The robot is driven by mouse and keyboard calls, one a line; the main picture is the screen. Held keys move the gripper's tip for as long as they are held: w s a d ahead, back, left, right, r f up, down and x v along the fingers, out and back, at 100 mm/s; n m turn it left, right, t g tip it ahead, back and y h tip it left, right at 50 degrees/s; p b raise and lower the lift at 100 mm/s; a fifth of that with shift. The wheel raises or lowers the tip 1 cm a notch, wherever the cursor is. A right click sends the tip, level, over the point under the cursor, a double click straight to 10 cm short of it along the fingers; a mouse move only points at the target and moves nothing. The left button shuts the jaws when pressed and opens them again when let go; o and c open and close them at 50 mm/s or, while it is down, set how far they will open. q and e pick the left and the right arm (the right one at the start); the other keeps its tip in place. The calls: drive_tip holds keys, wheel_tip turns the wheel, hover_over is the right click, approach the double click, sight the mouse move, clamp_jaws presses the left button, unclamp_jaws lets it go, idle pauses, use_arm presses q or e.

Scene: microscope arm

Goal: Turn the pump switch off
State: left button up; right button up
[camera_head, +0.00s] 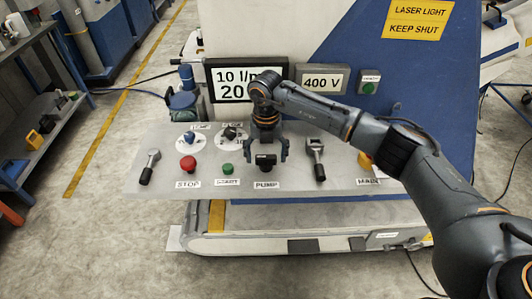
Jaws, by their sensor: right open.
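The pump switch (266,163) is a black knob on the grey control panel (160,190), just above the PUMP label. My right gripper (267,155) is open and points down over it. One finger shows on each side of the knob. I cannot tell whether the fingers touch it. The lower part of the knob shows between the fingers and the rest is partly hidden by the gripper. My left gripper is not in view.
Left of the pump switch are a green START button (227,169) and a red STOP button (188,163). Levers stand at the left (149,166) and right (316,158). Displays stand behind the panel.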

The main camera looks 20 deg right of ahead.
drive_tip(key=shift+f, duration=0.1)
drive_tip(key=c, duration=1.2)
drive_tip(key=shift+o, duration=0.2)
